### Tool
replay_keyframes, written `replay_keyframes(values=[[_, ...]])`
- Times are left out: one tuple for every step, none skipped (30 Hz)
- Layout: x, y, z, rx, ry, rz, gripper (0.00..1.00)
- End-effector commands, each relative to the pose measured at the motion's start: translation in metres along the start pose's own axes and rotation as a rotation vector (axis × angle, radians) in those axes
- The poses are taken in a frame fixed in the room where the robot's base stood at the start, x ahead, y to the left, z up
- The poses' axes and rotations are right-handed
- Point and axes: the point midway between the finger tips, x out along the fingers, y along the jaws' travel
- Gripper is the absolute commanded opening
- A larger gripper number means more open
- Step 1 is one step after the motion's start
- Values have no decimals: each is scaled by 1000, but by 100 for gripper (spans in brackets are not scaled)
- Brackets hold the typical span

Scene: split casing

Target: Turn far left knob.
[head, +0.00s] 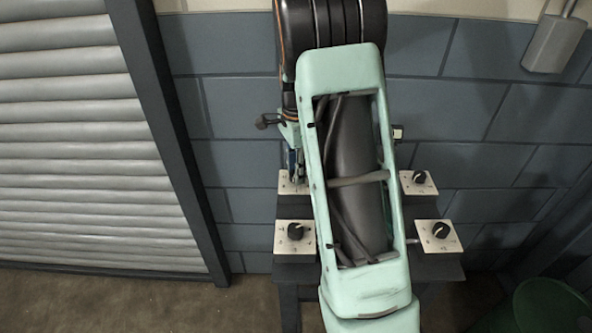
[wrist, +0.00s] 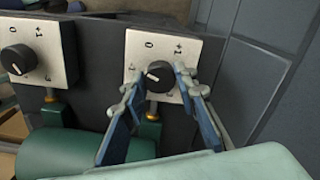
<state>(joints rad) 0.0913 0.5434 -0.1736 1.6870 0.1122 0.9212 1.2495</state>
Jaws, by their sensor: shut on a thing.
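The far left knob (wrist: 158,78) is a dark round knob on a cream plate (wrist: 144,42) marked 0 and +1. Its white pointer line leans toward the left in the wrist view. My gripper (wrist: 160,84) has one blue finger on each side of this knob and is shut on it. In the head view my gripper (head: 294,165) reaches down to the far left plate (head: 286,187), and the knob there is mostly hidden by the fingers.
The near left knob (head: 295,231), far right knob (head: 419,177) and near right knob (head: 440,230) sit on similar plates. My arm covers the middle between them. A grey block wall (head: 480,120) stands behind, a shutter (head: 80,130) to the left, and a green bin (head: 550,305) at lower right.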

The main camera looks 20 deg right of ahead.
Motion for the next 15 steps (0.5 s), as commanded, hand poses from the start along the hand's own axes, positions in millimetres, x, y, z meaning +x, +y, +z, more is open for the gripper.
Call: replay_keyframes(values=[[0, 0, 0, -44, -1, -1, 3], [0, 0, 0, -73, -1, -1, 3], [0, 0, 0, -111, -1, -1, 3], [0, 0, 0, -139, -1, -1, 3], [0, 0, 0, -168, 0, -1, 3], [0, 0, 0, -206, 0, -1, 3], [0, 0, 0, -234, 0, -1, 3], [0, 0, 0, -263, 0, -1, 3], [0, 0, 0, -301, 0, -1, 3], [0, 0, 0, -330, 0, -1, 3], [0, 0, 0, -359, 0, -1, 3], [0, 0, 0, -396, 0, -1, 3], [0, 0, 0, -425, 0, -2, 3], [0, 0, 0, -453, -1, -2, 3], [0, 0, 0, -491, -1, -2, 3]])
